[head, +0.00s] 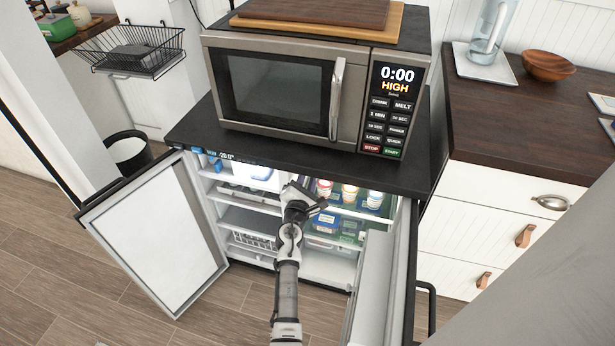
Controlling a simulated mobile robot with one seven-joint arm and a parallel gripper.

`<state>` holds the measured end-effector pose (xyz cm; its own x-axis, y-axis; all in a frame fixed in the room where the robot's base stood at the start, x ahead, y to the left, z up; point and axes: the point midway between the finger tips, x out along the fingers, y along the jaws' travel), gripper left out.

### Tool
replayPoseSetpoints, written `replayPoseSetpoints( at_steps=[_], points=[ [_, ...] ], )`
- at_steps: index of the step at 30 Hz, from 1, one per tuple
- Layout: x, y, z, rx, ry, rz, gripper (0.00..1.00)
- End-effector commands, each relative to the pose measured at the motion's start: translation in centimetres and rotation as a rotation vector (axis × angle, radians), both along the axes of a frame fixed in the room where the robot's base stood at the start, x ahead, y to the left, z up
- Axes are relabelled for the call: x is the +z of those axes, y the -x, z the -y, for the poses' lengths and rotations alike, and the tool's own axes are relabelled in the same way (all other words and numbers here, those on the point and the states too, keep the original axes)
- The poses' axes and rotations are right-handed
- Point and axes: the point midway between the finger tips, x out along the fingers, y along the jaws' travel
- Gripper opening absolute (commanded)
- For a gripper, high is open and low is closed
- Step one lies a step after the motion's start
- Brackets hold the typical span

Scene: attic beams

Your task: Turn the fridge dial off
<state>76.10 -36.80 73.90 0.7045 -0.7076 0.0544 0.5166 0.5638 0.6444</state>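The fridge (300,172) is a low black unit with a dark top. Its left door (160,235) and right door (385,280) stand open, and its lit shelves show. A small display reading about -20.0 (226,156) is on the front edge at the upper left. I cannot make out a dial; it may be hidden or too small. My gripper (308,197) is at the fridge opening, between the doors, in front of the upper shelves. Its dark fingers are seen from behind, and I cannot tell whether they are open or touch anything.
A microwave (300,90) stands on the fridge top, with wooden boards (320,14) on it. Jars (349,193) and boxes fill the fridge's right side. A white drawer cabinet (480,225) is at the right. A bin (127,152) stands behind the left door. Floor at lower left is clear.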

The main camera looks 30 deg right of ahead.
Motion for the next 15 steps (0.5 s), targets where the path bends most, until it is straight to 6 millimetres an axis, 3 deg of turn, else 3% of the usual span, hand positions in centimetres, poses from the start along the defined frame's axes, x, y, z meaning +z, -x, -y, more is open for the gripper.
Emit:
replayPoseSetpoints(
  at_steps=[14, 15],
  points=[
    [-0.09, 0.01, -0.04, 0.001, 0.009, -0.011, 0.0],
    [-0.1, 0.02, -0.03, 0.001, 0.009, -0.011, 0.28]
  ],
)
